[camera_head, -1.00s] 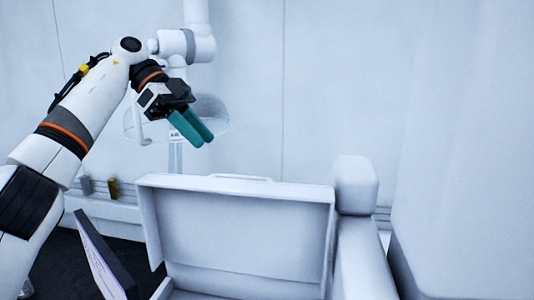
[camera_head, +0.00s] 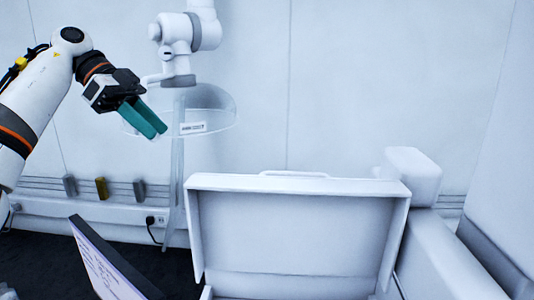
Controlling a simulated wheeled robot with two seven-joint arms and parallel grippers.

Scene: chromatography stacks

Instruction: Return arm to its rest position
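My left gripper (camera_head: 148,122) shows at the upper left, with two teal fingers pointing down and to the right. It is raised in the air with nothing visible between the fingers. The fingers lie close side by side, and the angle does not show clearly whether a gap is left. My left arm comes in from the left edge, bent at the joint above the gripper. My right gripper is out of view.
A white open box-like lid (camera_head: 297,228) stands at the lower middle, beside a white block-shaped column (camera_head: 412,175). A white jointed arm (camera_head: 188,38) with a clear bowl (camera_head: 205,110) is behind my gripper. A tilted dark-edged panel (camera_head: 105,262) is at lower left.

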